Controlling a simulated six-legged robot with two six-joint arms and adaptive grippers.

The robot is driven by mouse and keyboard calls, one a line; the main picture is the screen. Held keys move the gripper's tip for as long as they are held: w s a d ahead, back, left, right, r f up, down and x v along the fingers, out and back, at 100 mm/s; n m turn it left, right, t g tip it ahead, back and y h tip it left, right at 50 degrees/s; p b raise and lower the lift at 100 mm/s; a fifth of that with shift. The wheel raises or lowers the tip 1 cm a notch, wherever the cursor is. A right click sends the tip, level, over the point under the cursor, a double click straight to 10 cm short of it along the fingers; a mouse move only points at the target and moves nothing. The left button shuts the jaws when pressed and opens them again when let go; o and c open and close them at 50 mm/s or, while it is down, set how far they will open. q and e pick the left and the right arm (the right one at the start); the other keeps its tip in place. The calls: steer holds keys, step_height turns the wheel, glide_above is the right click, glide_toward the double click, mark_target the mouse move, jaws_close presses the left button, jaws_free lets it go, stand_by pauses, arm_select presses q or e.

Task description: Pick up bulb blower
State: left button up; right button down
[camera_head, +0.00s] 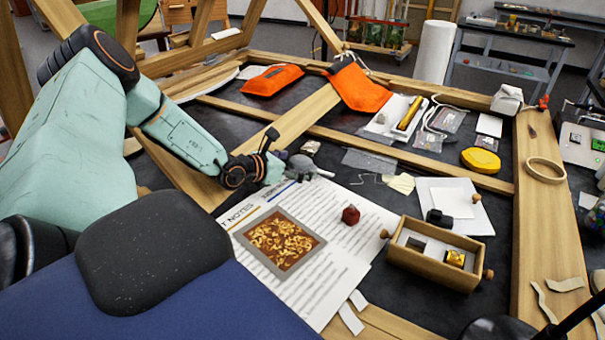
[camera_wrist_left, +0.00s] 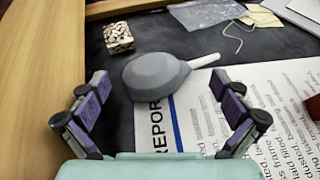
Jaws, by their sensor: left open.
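The bulb blower (camera_wrist_left: 155,76) is a grey rounded bulb with a pale nozzle, lying at the edge of the printed report sheet (camera_wrist_left: 275,100) and on the dark surface. In the head view the blower (camera_head: 299,164) shows just right of my left gripper (camera_head: 268,155). In the left wrist view my left gripper (camera_wrist_left: 163,112) is open, its two purple-padded fingers spread apart with the bulb ahead of and between them. Nothing is held. The nozzle points right, away from the left finger.
A small patterned box (camera_wrist_left: 118,38) stands behind the bulb, near a wooden beam (camera_wrist_left: 40,80). A dark red object (camera_head: 351,215) and a framed gilt picture (camera_head: 280,242) lie on the papers. A wooden box (camera_head: 424,271) stands at right. Orange pouches (camera_head: 358,88) lie farther back.

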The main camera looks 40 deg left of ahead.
arm_select(q)
steer(key=shift+b+x, duration=0.45)
steer(key=shift+x, duration=0.85)
steer(key=shift+s+r, duration=0.1)
steer(key=shift+s, duration=0.05)
steer(key=shift+c, duration=0.3)
steer(key=c, duration=1.4)
step_height(320, 180, up, 9)
steer(key=p, duration=0.5)
steer(key=shift+r+p, duration=0.35)
steer(key=shift+r, duration=0.1)
